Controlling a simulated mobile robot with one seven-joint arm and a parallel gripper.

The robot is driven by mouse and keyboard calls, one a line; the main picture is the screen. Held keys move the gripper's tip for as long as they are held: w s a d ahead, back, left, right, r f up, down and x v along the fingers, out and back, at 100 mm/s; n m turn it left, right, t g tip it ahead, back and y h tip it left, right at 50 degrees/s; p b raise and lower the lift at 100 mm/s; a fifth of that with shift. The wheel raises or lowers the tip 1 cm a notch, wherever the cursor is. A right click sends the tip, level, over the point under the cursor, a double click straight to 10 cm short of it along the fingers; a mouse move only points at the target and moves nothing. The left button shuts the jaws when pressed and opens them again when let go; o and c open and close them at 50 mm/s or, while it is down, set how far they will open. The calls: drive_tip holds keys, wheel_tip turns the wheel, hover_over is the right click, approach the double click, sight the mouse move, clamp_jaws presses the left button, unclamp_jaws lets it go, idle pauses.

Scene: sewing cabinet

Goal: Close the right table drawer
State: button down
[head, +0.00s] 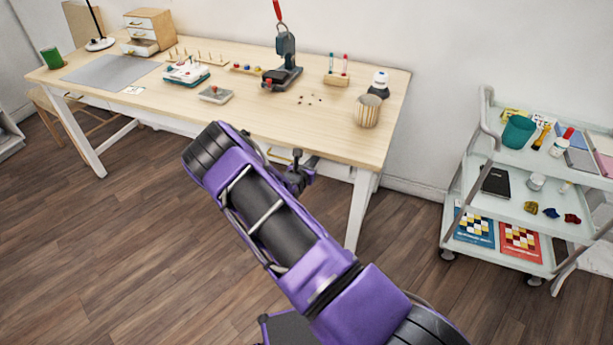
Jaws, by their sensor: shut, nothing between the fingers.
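The light wood table (245,108) stands against the wall on white legs. The right table drawer (331,168) shows as a white strip under the tabletop, near the right front leg. A yellow handle-like piece (281,154) shows at its left, partly behind my arm. My purple arm hides much of the drawer front, so I cannot tell how far it stands out. My gripper (302,166) is a small dark shape at the drawer, just below the table's front edge. It is shut and holds nothing. Whether it touches the drawer is unclear.
A press (284,62), a woven cup (367,111) and a small drawer box (148,32) stand on the tabletop. A white shelf cart (470,178) with craft supplies stands at the right. The wood floor (130,240) before the table is clear at the left.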

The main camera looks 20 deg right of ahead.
drive_tip(key=shift+w+d+r, duration=0.15)
drive_tip(key=shift+w+d, duration=0.4)
drive_tip(key=shift+w, duration=0.25)
drive_tip(key=shift+r, duration=0.15)
